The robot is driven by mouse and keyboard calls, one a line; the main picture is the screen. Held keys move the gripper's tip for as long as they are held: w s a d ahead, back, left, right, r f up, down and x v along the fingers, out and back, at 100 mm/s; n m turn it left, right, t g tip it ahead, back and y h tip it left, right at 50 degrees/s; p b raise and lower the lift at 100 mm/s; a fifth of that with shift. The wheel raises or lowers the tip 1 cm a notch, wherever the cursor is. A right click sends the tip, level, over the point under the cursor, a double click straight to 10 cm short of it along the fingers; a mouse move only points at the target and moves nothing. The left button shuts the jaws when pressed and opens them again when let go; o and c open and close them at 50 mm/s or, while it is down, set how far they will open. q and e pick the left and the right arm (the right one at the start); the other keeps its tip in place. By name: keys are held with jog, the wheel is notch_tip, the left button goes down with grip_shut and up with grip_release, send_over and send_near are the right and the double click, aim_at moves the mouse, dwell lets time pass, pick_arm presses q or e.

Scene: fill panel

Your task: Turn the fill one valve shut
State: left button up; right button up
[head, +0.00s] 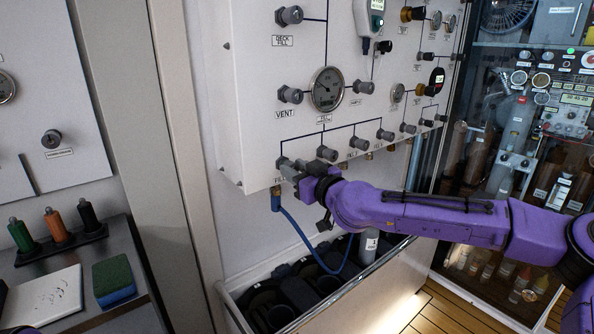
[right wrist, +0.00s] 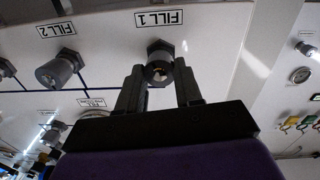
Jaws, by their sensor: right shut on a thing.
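The fill one valve (right wrist: 159,52) is a dark grey knob on a hex base on the white panel (head: 255,100), beside the upside-down label FILL 1 (right wrist: 159,18) in the right wrist view. My right gripper (right wrist: 158,86) is shut on this knob, with one dark finger on each side of it. In the head view the right gripper (head: 292,170) is at the panel's lower left corner and partly hides the knob and its label. The knob's exact turn angle cannot be told. My left gripper is not in view.
The fill two valve (right wrist: 54,72) is close beside, one of several similar knobs in the bottom row. A blue hose (head: 303,238) hangs below the panel into a bin (head: 232,304) with dark contents.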

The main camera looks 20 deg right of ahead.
jog(key=shift+m, duration=0.3)
jog(key=m, duration=0.4)
jog(key=shift+d+m, duration=0.1)
jog(key=shift+m, duration=0.2)
jog(key=m, duration=0.5)
jog(key=shift+d+b, duration=0.1)
jog(key=shift+b, duration=0.3)
jog(key=shift+f+m+y+b, duration=0.1)
jog(key=shift+m+y+b, duration=0.25)
jog(key=shift+m+b, duration=3.2)
jog(key=shift+f+m+y+b, duration=0.25)
jog(key=shift+m+b, duration=0.85)
jog(key=shift+m, duration=4.95)
jog(key=shift+m+y+b, duration=0.4)
jog(key=shift+m+b, duration=1.9)
jog(key=shift+m, duration=2.5)
